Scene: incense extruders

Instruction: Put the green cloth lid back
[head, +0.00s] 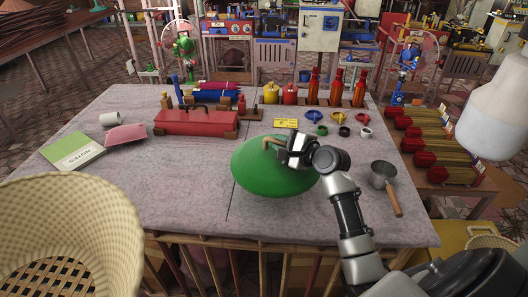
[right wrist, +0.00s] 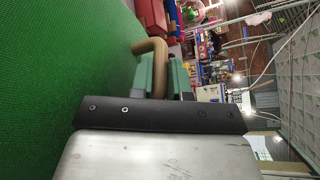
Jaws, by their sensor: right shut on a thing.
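The green cloth lid (head: 268,180) is a wide, rounded green disc with a bent tan handle (head: 272,141) on top. It shows at the middle front of the table in the head view; I cannot tell whether it rests there or hangs just above. My right gripper (head: 284,150) is shut on the handle. In the right wrist view the handle (right wrist: 150,50) passes between the fingers (right wrist: 160,77), and the green cloth (right wrist: 55,70) fills the left side. My left gripper is not in view.
A large open wicker basket (head: 120,215) stands at the front left. On the grey table (head: 190,200) are a red box (head: 196,122), a green notebook (head: 72,151), red bottles (head: 337,87) and a metal pan (head: 383,175).

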